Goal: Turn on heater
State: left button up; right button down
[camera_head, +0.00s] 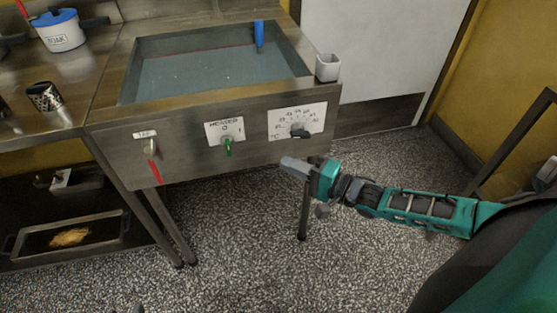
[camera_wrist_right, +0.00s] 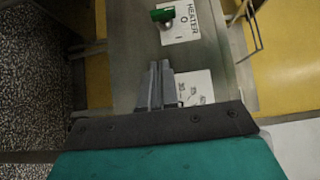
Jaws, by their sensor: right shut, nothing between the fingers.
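The heater switch is a green knob (camera_head: 228,147) on a white plate marked HEATER, 0 and 1 (camera_head: 211,131), on the front panel of a steel basin unit. In the head view the 0 is above the knob and the 1 to its right. The knob (camera_wrist_right: 162,14) also shows at the top of the right wrist view. My right gripper (camera_head: 287,163) is shut and empty, to the right of and a little below the knob, near the temperature dial (camera_head: 300,133). In the wrist view its fingers (camera_wrist_right: 155,72) are together and apart from the knob. My left gripper is not visible.
A tap lever with a red handle (camera_head: 154,166) is left of the heater plate. The basin (camera_head: 212,76) above holds liquid and a blue-handled item (camera_head: 259,33). The floor in front (camera_head: 240,240) is clear.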

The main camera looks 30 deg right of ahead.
aim_at(228, 145)
pick_arm(q)
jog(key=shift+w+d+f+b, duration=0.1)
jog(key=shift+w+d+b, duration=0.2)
jog(key=shift+b, duration=0.3)
pick_arm(e)
jog(key=s+a+x, duration=0.1)
jog(key=a+x, duration=0.1)
jog(key=x, duration=0.9)
jog(key=shift+a, duration=0.2)
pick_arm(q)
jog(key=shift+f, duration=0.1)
pick_arm(e)
jog(key=shift+s+f, duration=0.1)
pick_arm(q)
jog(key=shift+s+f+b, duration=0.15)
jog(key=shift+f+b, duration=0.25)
jog(key=shift+b, duration=0.25)
pick_arm(e)
jog(key=shift+f+m, duration=0.15)
jog(key=shift+m, duration=0.15)
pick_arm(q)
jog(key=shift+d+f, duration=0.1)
